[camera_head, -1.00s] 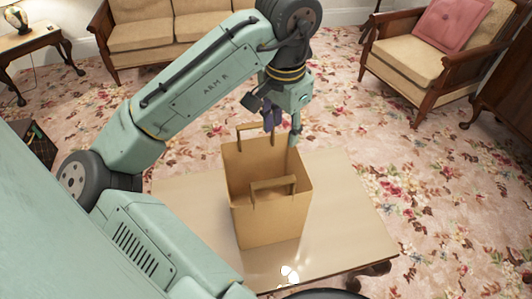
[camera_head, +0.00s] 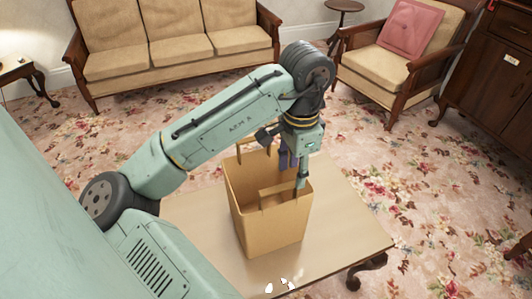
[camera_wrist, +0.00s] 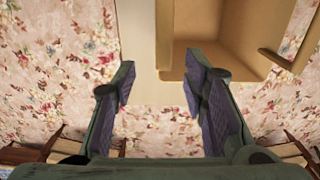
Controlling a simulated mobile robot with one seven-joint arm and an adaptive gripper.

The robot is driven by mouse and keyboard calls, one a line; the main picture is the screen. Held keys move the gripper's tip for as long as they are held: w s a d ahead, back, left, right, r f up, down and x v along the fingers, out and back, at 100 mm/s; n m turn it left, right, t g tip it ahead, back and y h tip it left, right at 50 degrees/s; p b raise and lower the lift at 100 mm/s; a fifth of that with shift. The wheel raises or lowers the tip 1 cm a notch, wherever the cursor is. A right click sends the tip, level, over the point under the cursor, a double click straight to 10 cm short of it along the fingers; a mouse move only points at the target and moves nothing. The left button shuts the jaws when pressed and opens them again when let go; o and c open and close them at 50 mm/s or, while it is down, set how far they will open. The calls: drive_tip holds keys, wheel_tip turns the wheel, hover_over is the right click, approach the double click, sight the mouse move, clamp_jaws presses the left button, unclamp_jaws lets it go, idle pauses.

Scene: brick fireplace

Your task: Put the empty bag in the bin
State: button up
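The tan paper bag (camera_head: 268,225) stands upright and open on a low table (camera_head: 195,220), with a handle on each of two opposite sides. Its inside looks empty. My gripper (camera_head: 292,172) points down at the bag's back right rim. In the wrist view my gripper (camera_wrist: 160,72) is open, its two fingers spread. The bag's wall edge (camera_wrist: 164,40) shows between the fingertips in that picture, with the bag's inside to the right. I cannot tell whether a finger touches the bag. No bin is recognisable in view.
A sofa (camera_head: 175,45) stands at the back, and an armchair (camera_head: 385,80) with a pink cushion (camera_head: 408,28) at the back right. A dark cabinet (camera_head: 490,90) is at the right edge. The floral carpet (camera_head: 420,190) is clear right of the table.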

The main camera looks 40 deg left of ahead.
sight(291, 184)
drive_tip(key=f, duration=0.2)
drive_tip(key=f+p, duration=0.1)
drive_tip(key=f, duration=0.3)
drive_tip(key=shift+a+f, duration=0.2)
drive_tip(key=shift+a, duration=0.05)
clamp_jaws()
idle(0.3)
